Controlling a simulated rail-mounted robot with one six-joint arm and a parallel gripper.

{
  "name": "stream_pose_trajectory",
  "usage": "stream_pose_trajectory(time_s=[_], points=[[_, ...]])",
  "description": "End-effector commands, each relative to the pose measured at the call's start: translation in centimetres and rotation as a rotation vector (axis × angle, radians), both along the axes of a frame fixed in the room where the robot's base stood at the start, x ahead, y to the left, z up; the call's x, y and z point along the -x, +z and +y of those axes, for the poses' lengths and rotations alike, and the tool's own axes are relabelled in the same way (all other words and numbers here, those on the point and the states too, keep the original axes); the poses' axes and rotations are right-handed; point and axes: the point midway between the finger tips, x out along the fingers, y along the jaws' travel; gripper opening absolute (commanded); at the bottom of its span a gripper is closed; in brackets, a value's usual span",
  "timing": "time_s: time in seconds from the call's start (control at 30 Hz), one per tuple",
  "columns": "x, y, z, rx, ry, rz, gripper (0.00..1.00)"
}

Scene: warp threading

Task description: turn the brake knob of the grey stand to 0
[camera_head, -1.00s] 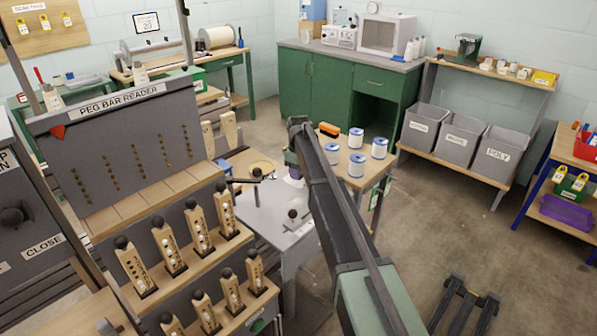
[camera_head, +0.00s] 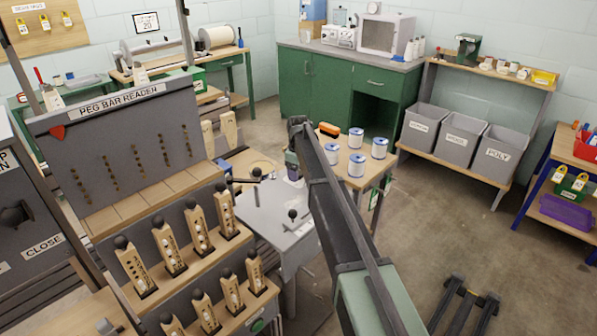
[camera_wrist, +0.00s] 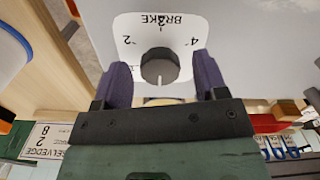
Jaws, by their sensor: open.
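The brake knob (camera_wrist: 160,66) is a round dark knob on a white dial plate (camera_wrist: 132,25) of the grey stand, in the wrist view. The dial word BRAKE appears upside down, with a 2 left and a 4 right of the knob. A pale line on the knob points down in the picture. My gripper (camera_wrist: 160,60) has its purple fingers open, one on each side of the knob, with visible gaps. In the head view the grey stand (camera_head: 270,215) is left of my arm; the dial is not clear there.
The peg bar reader (camera_head: 110,140) with several wooden peg bars stands at left. A small wooden table (camera_head: 335,172) holds several blue-and-white spools behind my arm. Grey bins (camera_head: 460,138) are at right. The floor at right is mostly clear.

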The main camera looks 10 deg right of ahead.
Motion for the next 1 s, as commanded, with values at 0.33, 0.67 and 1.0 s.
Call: stream_pose_trajectory(time_s=[0.33,0.67,1.0], points=[[0.0,6.0,0.0,0.0,0.0,0.0,0.66],[0.0,11.1,0.0,0.0,0.0,0.0,0.66],[0.0,10.8,0.0,0.0,-0.051,0.0,0.66]])
